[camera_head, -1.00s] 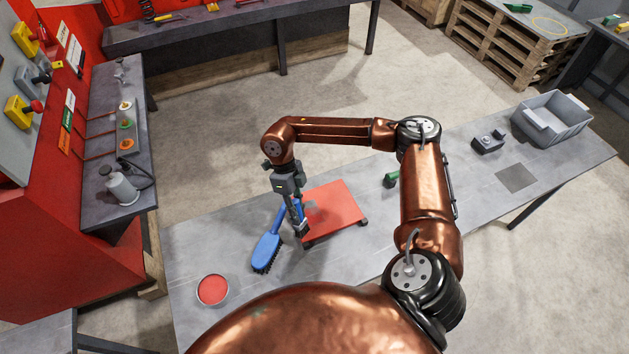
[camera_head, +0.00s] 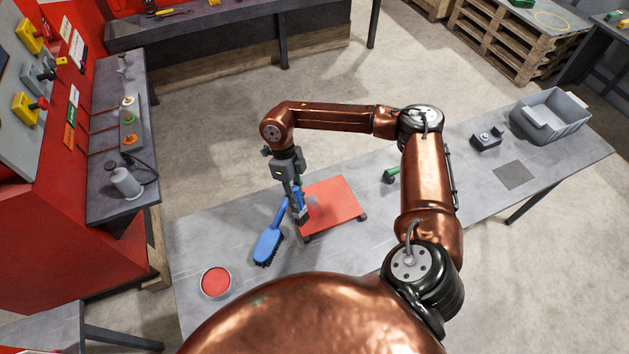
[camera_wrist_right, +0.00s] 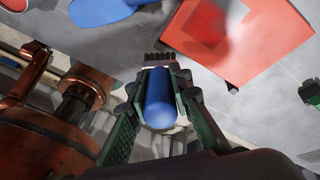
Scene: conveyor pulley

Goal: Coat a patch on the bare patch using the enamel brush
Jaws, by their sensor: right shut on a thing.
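My right gripper (camera_head: 297,188) is shut on the enamel brush (camera_head: 300,207), with its bristles pointing down. In the right wrist view the brush's blue handle (camera_wrist_right: 160,100) lies between the fingers, with dark bristles beyond. The brush is at the left edge of the red panel (camera_head: 340,205); I cannot tell whether the bristles touch it. My left gripper is not in view.
A larger blue brush (camera_head: 268,244) lies left of the panel. A round tin of red paint (camera_head: 216,282) stands at the table's near left.

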